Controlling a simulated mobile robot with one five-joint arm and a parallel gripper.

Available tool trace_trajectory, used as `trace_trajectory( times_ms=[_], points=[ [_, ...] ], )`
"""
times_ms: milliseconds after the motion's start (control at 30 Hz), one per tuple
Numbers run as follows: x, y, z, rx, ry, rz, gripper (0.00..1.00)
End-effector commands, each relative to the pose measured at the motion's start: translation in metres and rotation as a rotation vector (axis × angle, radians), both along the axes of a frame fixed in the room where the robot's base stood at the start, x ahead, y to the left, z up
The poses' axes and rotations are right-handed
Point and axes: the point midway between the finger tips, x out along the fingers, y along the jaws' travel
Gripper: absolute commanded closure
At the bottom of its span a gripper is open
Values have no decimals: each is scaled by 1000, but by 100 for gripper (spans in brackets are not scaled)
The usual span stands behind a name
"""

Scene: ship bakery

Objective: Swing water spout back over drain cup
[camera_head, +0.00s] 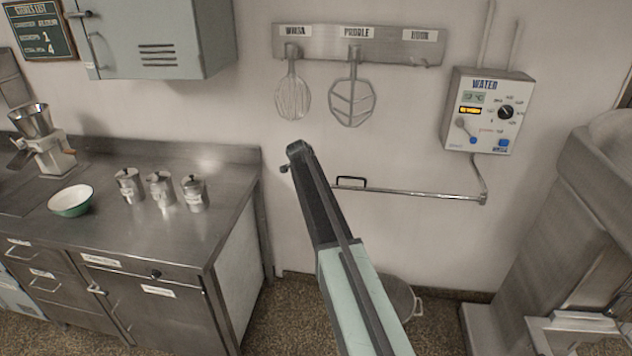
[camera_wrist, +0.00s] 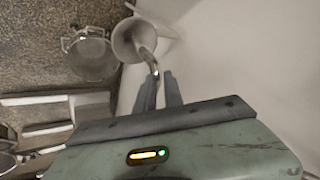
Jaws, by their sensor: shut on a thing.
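The water spout (camera_head: 415,192) is a thin metal pipe reaching left along the wall from below the water panel (camera_head: 487,110). A black loop handle (camera_head: 350,182) stands on it near my arm, which hides its left end. In the wrist view, my gripper (camera_wrist: 159,80) is shut on the spout, whose bent chrome end (camera_wrist: 150,60) shows just beyond the fingertips. The pale, funnel-shaped drain cup (camera_wrist: 130,40) appears right at that end. I cannot tell whether the tip is centred over it. The cup and my gripper's fingers are hidden in the head view.
A two-handled pot (camera_wrist: 90,55) stands on the floor below; it partly shows behind my arm (camera_head: 400,297). A whisk (camera_head: 292,95) and paddle (camera_head: 352,95) hang above. A steel counter (camera_head: 190,225) is left, and a large machine (camera_head: 560,220) right.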

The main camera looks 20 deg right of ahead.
Motion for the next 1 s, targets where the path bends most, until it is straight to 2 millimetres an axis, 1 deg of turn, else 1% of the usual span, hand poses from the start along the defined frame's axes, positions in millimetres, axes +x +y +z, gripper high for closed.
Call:
trace_trajectory(
  times_ms=[33,100,267,367,533,567,600,700,800,900,1000],
  points=[
    [2,-5,0,0,-6,-2,100],
    [2,-7,0,-1,-7,-5,100],
    [-1,-8,2,-2,-7,-7,100],
    [-7,-3,6,-3,-7,-7,100],
    [-27,20,17,-1,-8,-4,100],
    [-28,24,26,-1,-9,-4,100],
    [-28,29,40,-1,-8,-4,100],
    [-32,45,64,-1,-8,-4,100],
    [-35,59,85,-1,-6,-5,100],
    [-38,69,96,-1,-6,-5,100],
    [-39,74,99,-1,-6,-6,100]
  ],
)
